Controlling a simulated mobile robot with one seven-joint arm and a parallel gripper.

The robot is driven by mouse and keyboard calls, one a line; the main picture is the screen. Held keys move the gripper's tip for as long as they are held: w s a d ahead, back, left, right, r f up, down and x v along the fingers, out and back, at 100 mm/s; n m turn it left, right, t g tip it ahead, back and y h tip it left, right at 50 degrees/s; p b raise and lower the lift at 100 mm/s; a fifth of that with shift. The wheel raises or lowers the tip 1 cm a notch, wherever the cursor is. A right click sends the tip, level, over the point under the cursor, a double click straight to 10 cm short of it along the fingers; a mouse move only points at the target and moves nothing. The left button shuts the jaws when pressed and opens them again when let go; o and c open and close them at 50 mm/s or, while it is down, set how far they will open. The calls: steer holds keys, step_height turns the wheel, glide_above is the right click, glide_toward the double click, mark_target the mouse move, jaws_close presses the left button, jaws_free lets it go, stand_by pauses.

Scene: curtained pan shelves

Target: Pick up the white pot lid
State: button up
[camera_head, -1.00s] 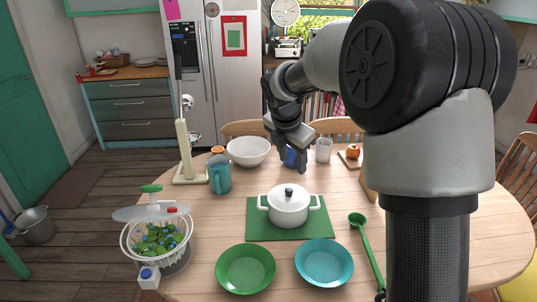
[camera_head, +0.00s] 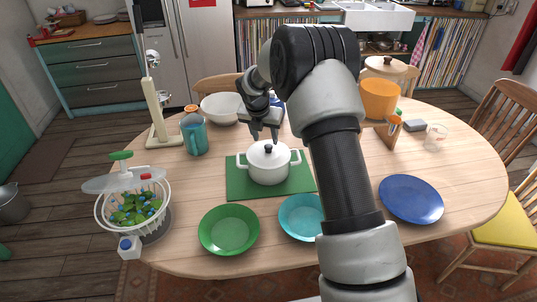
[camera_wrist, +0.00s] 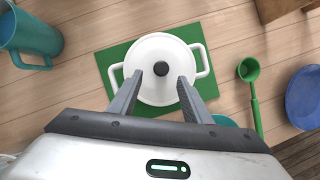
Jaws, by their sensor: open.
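The white pot lid (camera_head: 260,157) sits on the white pot (camera_head: 270,174), with a black knob (camera_head: 268,148) at its centre. The pot stands on a green mat (camera_head: 236,184) on the wooden table. My gripper (camera_head: 264,140) is open just above the lid, its fingers pointing down near the knob. In the wrist view the lid (camera_wrist: 160,52) is below my gripper (camera_wrist: 160,80), and the knob (camera_wrist: 161,69) lies between the two fingertips as seen from above. I cannot tell whether the fingertips touch the lid.
A green plate (camera_head: 229,229) and a turquoise plate (camera_head: 300,216) lie in front of the mat. A blue plate (camera_head: 410,198) is at right. A teal mug (camera_head: 195,135), white bowl (camera_head: 221,108) and salad spinner (camera_head: 132,205) are at left. A green ladle (camera_wrist: 250,75) lies beside the mat.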

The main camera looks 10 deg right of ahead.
mark_target(268, 145)
steer(key=shift+x, duration=2.75)
steer(key=shift+w+d+r, duration=0.1)
steer(key=shift+d+r, duration=0.05)
steer(key=shift+d, duration=0.05)
steer(key=shift+c, duration=0.4)
jaws_close()
